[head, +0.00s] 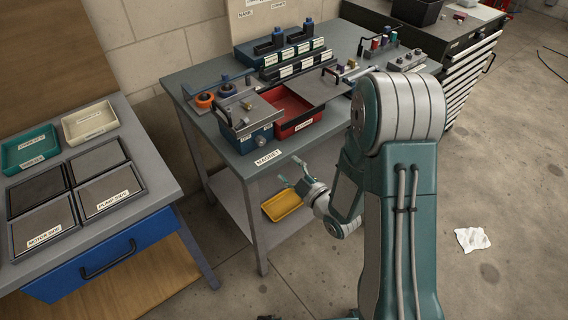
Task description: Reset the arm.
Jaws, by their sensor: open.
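My gripper (291,174) is at the end of my bent arm, in front of the near edge of the middle workbench (209,75). Its two fingers are spread apart with nothing between them. It is near the bench leg, above a yellow tray (282,204) on the lower shelf. My large arm links hide part of the bench's right side and the floor behind them.
The bench holds a red bin (296,108), a blue box (254,133) and labelled racks (292,61). A left table (164,183) holds green and cream trays and dark pads. A drawer cabinet (470,75) stands at right. White paper (472,239) lies on open floor.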

